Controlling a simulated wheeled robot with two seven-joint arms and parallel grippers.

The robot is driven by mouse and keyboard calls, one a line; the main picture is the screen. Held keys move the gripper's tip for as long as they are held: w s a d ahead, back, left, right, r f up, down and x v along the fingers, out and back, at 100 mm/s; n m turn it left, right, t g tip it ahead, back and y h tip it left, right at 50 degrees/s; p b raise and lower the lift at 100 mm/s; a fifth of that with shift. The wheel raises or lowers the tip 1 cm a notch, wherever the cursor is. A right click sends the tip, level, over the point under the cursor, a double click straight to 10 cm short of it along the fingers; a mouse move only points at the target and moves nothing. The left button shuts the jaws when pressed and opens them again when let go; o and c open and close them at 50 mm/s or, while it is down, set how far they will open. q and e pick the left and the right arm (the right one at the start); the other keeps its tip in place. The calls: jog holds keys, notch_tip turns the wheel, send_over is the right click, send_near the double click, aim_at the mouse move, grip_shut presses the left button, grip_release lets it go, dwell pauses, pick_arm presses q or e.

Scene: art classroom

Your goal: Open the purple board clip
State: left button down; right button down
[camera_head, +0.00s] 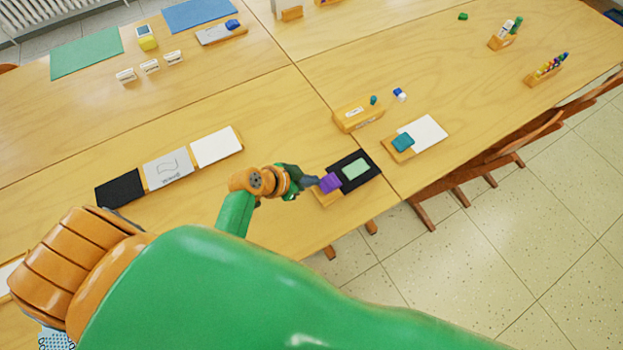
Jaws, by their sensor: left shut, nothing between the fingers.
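The purple board clip (330,182) sits at the lower left edge of a black board (366,177) that carries a light green sheet (355,169). The board lies on a wooden base (325,199) near the table's front edge. My left gripper (312,183) is shut with its fingertips right beside the clip's left side. I cannot tell whether they touch it. The gripper's far finger is partly hidden, and the clip's opening is too small to make out. My right gripper is not in view.
A teal clip (403,142) with a white sheet (427,130) lies to the right, with a wooden holder (358,115) behind. The table's front edge and chairs (500,150) are close on the right.

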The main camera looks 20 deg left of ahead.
pick_arm(q)
jog(key=shift+s+a+f+b, duration=0.1)
jog(key=shift+s+f+b, duration=0.05)
jog(key=shift+f+b, duration=0.55)
jog(key=shift+r+p, duration=0.1)
jog(key=shift+p, duration=0.25)
jog(key=shift+r+p, duration=0.7)
jog(key=shift+p, duration=0.05)
